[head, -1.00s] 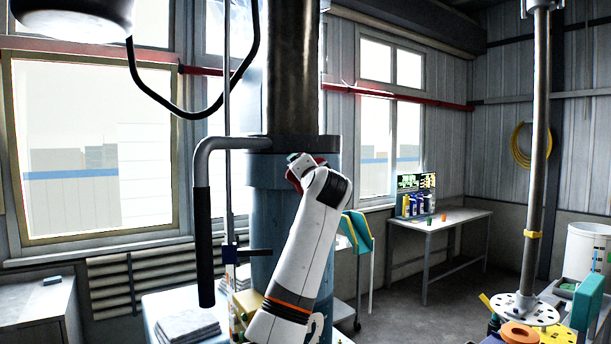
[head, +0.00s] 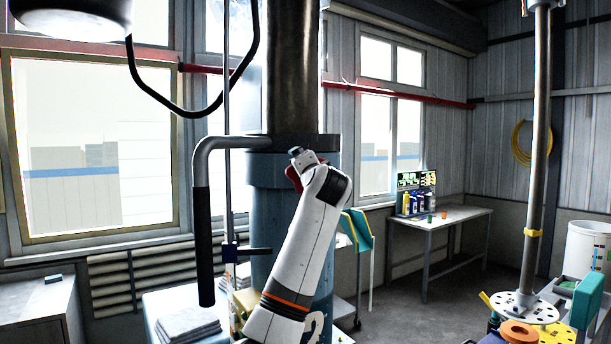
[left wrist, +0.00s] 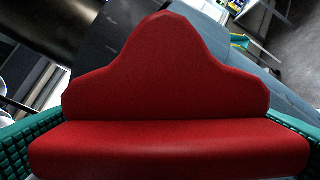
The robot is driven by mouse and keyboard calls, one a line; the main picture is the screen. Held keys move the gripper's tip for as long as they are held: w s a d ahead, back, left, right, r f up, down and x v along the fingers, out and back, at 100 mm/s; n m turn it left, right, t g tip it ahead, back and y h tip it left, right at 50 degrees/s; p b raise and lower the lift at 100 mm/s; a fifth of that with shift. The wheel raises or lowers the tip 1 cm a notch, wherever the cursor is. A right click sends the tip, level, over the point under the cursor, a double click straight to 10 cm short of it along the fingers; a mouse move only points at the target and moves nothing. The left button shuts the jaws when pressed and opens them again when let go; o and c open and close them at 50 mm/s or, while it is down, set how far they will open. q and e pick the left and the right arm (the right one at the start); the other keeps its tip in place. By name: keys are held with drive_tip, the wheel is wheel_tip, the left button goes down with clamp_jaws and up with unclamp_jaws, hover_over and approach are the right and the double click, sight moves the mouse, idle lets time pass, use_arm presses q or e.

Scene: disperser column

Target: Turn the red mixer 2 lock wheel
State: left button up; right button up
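The red mixer 2 lock wheel (head: 293,178) shows in the head view as a small red patch against the blue-grey column (head: 264,208), mostly hidden by my left wrist. In the left wrist view the red wheel (left wrist: 165,85) is large and central, with a raised lobe in the middle. My left gripper (head: 301,158) is at the wheel. Its green ribbed pads lie against the wheel's left and right sides in the left wrist view, and it looks shut on it. My right gripper is not in view.
A grey pipe with a black grip (head: 204,245) hangs left of my arm. A workbench with bottles (head: 440,216) stands behind to the right. A steel shaft (head: 538,150) with a perforated disc rises at the right. Floor between them is clear.

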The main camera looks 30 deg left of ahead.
use_arm(q)
drive_tip(key=shift+d+f, duration=0.15)
drive_tip(key=shift+s+d+f+b, duration=0.15)
drive_tip(key=shift+s+d+b, duration=0.1)
drive_tip(key=shift+b, duration=0.25)
drive_tip(key=b+v, duration=0.6)
drive_tip(key=v, duration=0.5)
drive_tip(key=shift+r+b, duration=0.3)
drive_tip(key=shift+b, duration=0.05)
